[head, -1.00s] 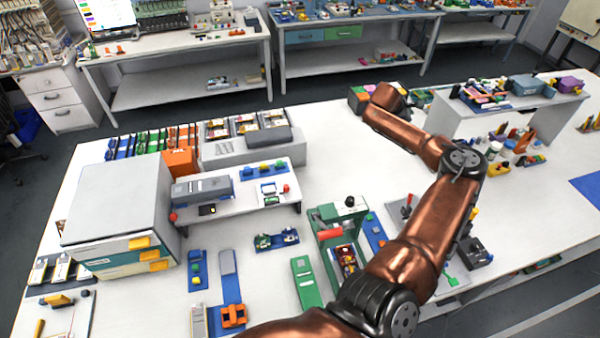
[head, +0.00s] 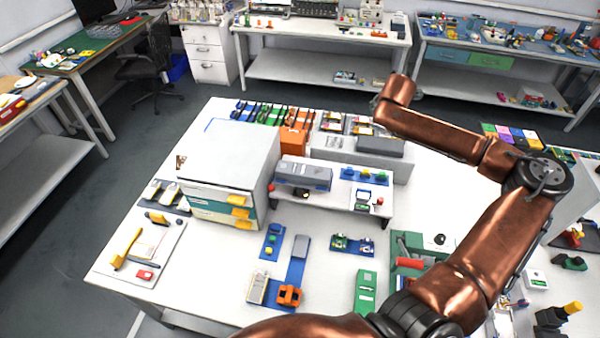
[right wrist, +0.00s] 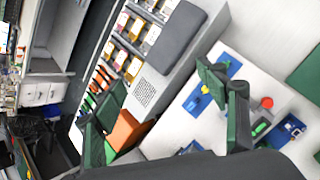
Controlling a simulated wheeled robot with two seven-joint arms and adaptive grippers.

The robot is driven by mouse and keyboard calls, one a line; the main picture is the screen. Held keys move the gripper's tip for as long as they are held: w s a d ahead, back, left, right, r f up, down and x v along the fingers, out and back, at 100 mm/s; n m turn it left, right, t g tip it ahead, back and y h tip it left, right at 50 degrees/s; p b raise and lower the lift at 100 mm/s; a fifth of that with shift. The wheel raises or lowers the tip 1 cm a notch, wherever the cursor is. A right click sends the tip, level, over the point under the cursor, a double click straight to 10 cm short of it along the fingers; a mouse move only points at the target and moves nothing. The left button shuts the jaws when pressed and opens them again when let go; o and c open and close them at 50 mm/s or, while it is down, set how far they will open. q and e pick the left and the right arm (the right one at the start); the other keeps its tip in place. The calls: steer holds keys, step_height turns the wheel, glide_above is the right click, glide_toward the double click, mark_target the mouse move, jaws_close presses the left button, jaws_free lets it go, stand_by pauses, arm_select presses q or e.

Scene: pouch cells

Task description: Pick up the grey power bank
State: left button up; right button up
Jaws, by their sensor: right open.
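A dark grey rounded slab (head: 380,146) lies on a light grey box behind the white riser in the head view. It fits the grey power bank, but a smaller grey slab (head: 300,246) on a blue mat is also in view. The dark slab shows large at the top of the right wrist view (right wrist: 173,40). My right gripper (right wrist: 163,92) is open and empty there, with its dark green fingers spread and the slab beyond and above them. In the head view my right arm reaches over the table and its fingers cannot be made out. My left gripper is out of view.
The light grey box (head: 335,150) stands among trays of cells, an orange block (head: 293,140) and the white riser (head: 340,199) with a grey device (head: 303,174). A large white cabinet (head: 222,155) stands to the left.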

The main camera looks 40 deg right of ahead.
step_height(320, 180, down, 3)
steer(key=m+y+p, duration=0.2)
steer(key=m, duration=0.1)
steer(key=m+y+p, duration=0.5)
steer(key=m+y, duration=0.1)
steer(key=y, duration=0.1)
glide_above(304, 169)
steer(key=s+d, duration=0.2)
steer(key=s, duration=0.1)
steer(key=shift+g, duration=0.4)
steer(key=f, duration=0.8)
steer(key=shift+w+d+f, duration=0.15)
steer(key=shift+w+f, duration=0.05)
steer(key=shift+f, duration=0.2)
steer(key=x, duration=0.2)
steer(key=shift+w+f, duration=0.15)
steer(key=shift+f, duration=0.1)
steer(key=x, duration=0.2)
steer(key=p+x, duration=0.1)
steer(key=x, duration=0.1)
steer(key=shift+w+a+f, duration=0.2)
steer(key=shift+w+a, duration=0.05)
steer(key=shift+a, duration=0.2)
steer(key=shift+w+f, duration=0.1)
steer(key=shift+f, duration=0.25)
steer(key=shift+r, duration=0.1)
steer(key=c, duration=1.6)
